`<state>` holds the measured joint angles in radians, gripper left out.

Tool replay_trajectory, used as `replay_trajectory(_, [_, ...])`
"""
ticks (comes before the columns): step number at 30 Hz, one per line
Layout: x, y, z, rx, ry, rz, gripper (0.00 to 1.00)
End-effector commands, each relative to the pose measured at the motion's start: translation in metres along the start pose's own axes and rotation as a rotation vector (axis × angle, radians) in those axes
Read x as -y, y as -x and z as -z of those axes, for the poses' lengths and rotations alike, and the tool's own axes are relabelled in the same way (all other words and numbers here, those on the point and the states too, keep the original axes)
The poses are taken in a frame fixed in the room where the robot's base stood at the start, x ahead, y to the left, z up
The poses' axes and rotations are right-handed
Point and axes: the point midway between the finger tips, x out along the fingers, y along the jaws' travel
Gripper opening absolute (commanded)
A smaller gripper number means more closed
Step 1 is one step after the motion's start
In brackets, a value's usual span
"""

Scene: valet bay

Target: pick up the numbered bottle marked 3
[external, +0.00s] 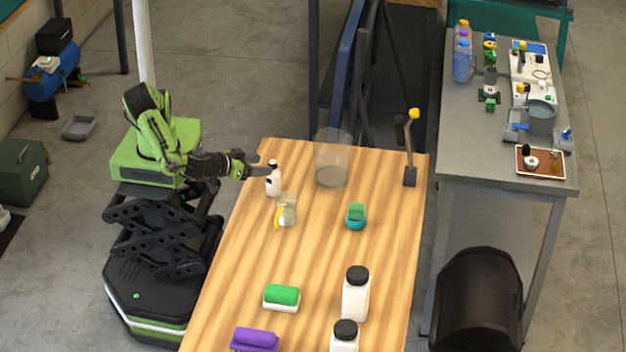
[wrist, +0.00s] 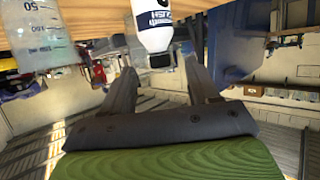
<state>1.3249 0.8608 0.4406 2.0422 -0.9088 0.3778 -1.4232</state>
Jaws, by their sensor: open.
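A small white bottle with a black cap (external: 273,182) stands upright at the table's left edge. In the wrist view, which is upside down, the white bottle (wrist: 154,28) shows at the top with dark lettering on its label and its cap downward; I see no number on it. My gripper (external: 256,164) is open beside this bottle, at about cap height. In the wrist view, the spread fingers (wrist: 162,72) reach toward the bottle, which lies between their lines. Two larger white bottles with black caps stand at the front right, one upper (external: 356,297) and one lower (external: 344,344); no numbers are readable.
A clear beaker (external: 288,210) with something yellow beside it stands close to the small bottle; a beaker also shows in the wrist view (wrist: 42,38). A larger clear container (external: 332,160), a teal-green item (external: 356,217) and brushes (external: 282,296) share the wooden table (external: 245,260).

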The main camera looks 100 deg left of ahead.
Motion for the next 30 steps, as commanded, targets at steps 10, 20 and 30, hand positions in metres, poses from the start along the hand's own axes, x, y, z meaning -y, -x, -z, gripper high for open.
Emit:
replay_trajectory(10, [0.000, -0.056, -0.005, 0.000, -0.001, 0.004, 0.60])
replay_trajectory(20, [-0.001, -0.075, -0.002, 0.002, -0.003, -0.001, 0.60])
replay_trajectory(30, [-0.001, -0.075, -0.003, 0.002, -0.003, -0.001, 0.13])
